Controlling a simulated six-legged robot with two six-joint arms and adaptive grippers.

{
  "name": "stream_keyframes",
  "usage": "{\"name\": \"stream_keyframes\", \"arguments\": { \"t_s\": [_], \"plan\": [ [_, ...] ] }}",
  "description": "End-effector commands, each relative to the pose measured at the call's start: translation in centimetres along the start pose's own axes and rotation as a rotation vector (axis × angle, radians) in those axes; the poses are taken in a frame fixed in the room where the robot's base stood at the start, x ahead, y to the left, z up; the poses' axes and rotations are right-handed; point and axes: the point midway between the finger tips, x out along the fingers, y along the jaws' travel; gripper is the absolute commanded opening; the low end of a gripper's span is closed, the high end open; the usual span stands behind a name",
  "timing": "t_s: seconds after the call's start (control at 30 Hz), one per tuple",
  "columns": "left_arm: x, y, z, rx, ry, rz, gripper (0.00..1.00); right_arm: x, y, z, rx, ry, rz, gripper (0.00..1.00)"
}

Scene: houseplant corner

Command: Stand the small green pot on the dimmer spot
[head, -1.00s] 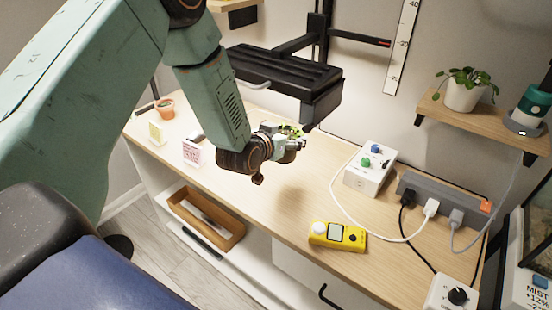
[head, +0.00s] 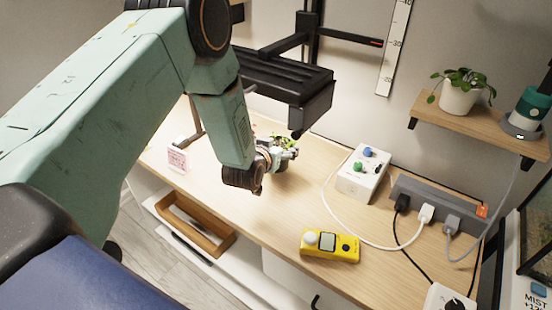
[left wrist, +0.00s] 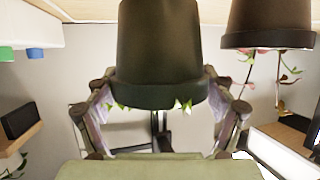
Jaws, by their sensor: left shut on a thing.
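My left gripper (head: 285,153) is shut on the small green pot (left wrist: 158,45), which looks dark olive in the left wrist view. The pot sits between the two fingers and appears upside down there, because that view is inverted. In the head view only its leaves (head: 284,140) show clearly. They are over the wooden bench (head: 290,205), in front of the black lamp; I cannot tell whether the pot touches the bench. A pink card (head: 177,158) stands on the bench to the left. My right gripper is not in view.
A second dark pot (left wrist: 268,25) shows beside the held one in the left wrist view. The black lamp (head: 280,75) overhangs the bench behind. A yellow meter (head: 330,246), a white control box (head: 363,174) and a cabled power strip (head: 440,205) occupy the right side.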

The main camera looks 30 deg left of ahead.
Motion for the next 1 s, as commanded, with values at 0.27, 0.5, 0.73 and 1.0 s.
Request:
{"name": "stream_keyframes", "arguments": {
  "t_s": [0.27, 0.5, 0.73, 1.0],
  "plan": [
    [1.5, 0.1, 3.0, 0.001, 0.001, 0.002, 0.44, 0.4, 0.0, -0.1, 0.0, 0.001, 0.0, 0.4],
    [1.9, 0.1, 3.5, 0.0, 0.004, 0.002, 0.44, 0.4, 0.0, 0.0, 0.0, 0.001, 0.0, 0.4],
    [1.9, 0.1, 3.6, 0.0, 0.001, 0.002, 0.88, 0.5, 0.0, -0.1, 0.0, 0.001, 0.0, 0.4],
    [1.9, 0.1, 3.6, 0.0, 0.001, 0.001, 1.0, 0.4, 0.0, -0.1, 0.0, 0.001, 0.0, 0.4]
  ]
}}
